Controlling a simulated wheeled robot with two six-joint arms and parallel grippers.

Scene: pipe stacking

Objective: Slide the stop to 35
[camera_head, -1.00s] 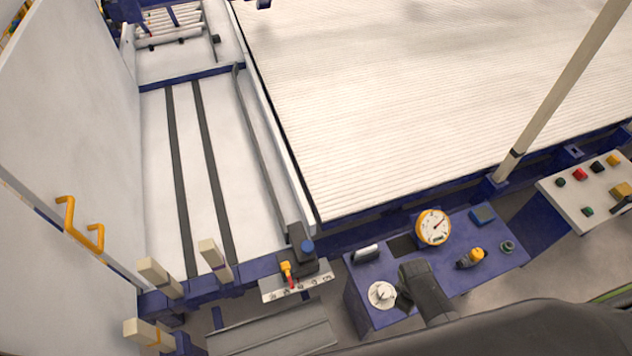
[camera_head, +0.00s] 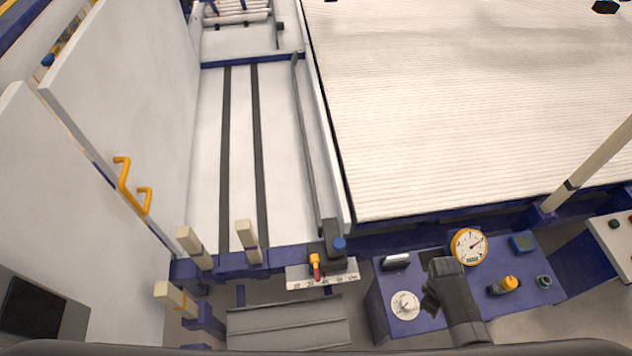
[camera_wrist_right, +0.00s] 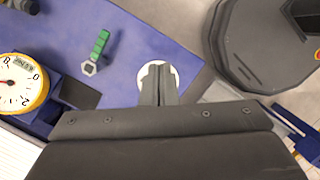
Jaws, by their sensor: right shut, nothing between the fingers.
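The stop (camera_head: 333,258) is a dark block with a blue knob (camera_head: 339,243) at the near end of a long rail. An orange pointer (camera_head: 314,260) with a red tip sits beside it over a pale scale plate (camera_head: 346,277). The scale's figures are too small to read surely, so I cannot tell the value. My right gripper (camera_head: 431,300) is shut and empty above the blue console, right of a white round dial (camera_head: 404,306) and apart from the stop. In the right wrist view its shut fingers (camera_wrist_right: 159,72) overlap the dial (camera_wrist_right: 146,77). My left gripper is not in view.
The blue console (camera_head: 385,283) also carries a round gauge (camera_head: 468,246) and an orange knob (camera_head: 510,283). Pale posts (camera_head: 249,242) stand left of the scale. A grey ribbed plate (camera_head: 288,325) lies below it. A panel with yellow handles (camera_head: 124,178) stands at left.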

